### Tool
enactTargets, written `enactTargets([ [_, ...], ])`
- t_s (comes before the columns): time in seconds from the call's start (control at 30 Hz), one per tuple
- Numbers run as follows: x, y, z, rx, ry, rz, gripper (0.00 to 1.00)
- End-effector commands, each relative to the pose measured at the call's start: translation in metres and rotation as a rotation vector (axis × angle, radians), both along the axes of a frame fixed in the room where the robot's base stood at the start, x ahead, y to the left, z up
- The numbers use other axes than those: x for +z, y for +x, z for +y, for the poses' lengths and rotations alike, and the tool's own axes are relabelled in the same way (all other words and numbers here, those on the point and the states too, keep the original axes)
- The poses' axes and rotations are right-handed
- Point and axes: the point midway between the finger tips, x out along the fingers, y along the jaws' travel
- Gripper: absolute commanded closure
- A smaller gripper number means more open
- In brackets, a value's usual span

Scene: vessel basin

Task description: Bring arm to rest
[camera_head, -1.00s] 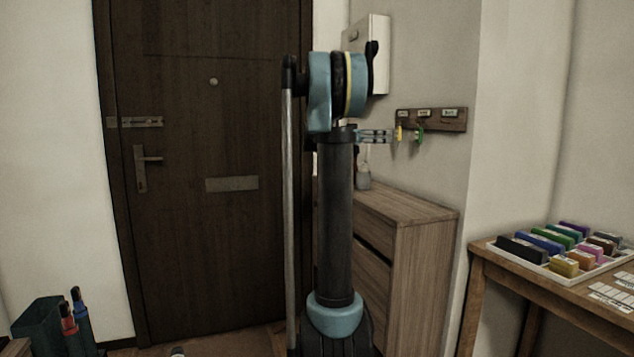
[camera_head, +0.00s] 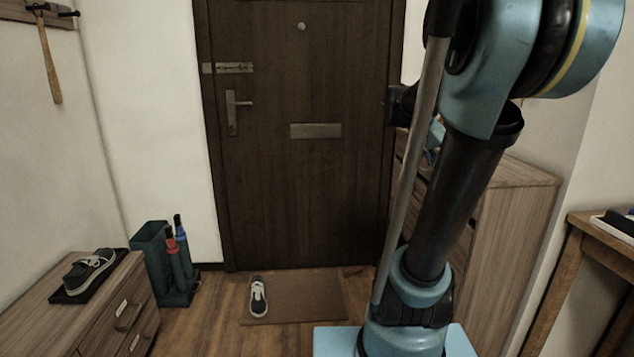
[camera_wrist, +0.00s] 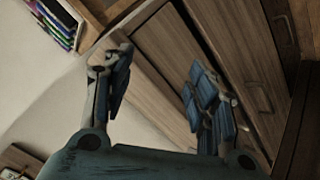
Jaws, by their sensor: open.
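My arm stands on the right side of the head view, its dark tube and blue joints leaning to the right. My gripper (camera_wrist: 155,82) shows in the wrist view with its two fingers spread apart and nothing between them. Behind the fingers is the wooden cabinet (camera_wrist: 175,50) with its drawer fronts. In the head view the gripper is mostly hidden behind my arm.
The wooden cabinet (camera_head: 517,215) stands behind my arm, beside the dark door (camera_head: 300,190). A low dresser (camera_head: 60,310) bears another shoe (camera_head: 90,270). An umbrella stand (camera_head: 155,243) is near the door.

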Motion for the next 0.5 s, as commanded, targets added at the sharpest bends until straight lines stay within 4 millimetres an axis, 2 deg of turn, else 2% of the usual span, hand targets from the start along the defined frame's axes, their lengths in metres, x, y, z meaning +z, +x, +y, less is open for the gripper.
enactTargets([
  [0.1,-0.036,-0.028,0.03,0.112,0.107,0.055,0.47],
  [0.5,-0.148,-0.11,0.132,0.531,0.436,0.178,0.47],
])
